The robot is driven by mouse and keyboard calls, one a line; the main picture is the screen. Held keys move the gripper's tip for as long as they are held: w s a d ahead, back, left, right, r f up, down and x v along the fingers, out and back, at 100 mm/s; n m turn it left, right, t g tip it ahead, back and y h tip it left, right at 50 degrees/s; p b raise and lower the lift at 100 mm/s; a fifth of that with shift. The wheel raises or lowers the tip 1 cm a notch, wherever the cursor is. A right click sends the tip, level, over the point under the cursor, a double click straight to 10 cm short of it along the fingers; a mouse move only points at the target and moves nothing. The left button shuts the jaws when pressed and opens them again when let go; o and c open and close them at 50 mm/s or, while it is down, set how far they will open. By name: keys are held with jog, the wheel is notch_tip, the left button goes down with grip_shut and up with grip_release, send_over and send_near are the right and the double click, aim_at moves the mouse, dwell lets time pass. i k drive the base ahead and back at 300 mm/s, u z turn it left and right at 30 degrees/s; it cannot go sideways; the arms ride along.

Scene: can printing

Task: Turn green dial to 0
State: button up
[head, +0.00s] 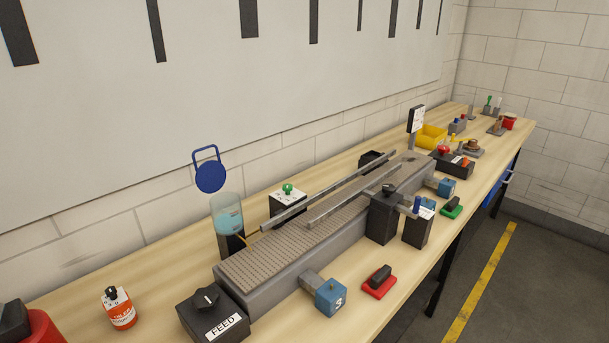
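A green knob (288,188) sits on the white, marked top face of a small black box (289,213) behind the conveyor. It looks like the green dial. The marks on the face are too small to read, so I cannot tell its setting. A black switch on a green base (452,209) also stands on the front right of the bench. My gripper does not show in the head view.
The ridged conveyor (290,244) with metal guide rails runs along the wooden bench, in front of the green knob. A clear cylinder with blue liquid (228,221) stands left of the knob. A FEED box (212,315), an orange bottle (119,312) and a red-based switch (379,283) are nearer.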

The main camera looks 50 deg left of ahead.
aim_at(287, 188)
jog(key=i, duration=1.8)
jog(key=u, duration=3.2)
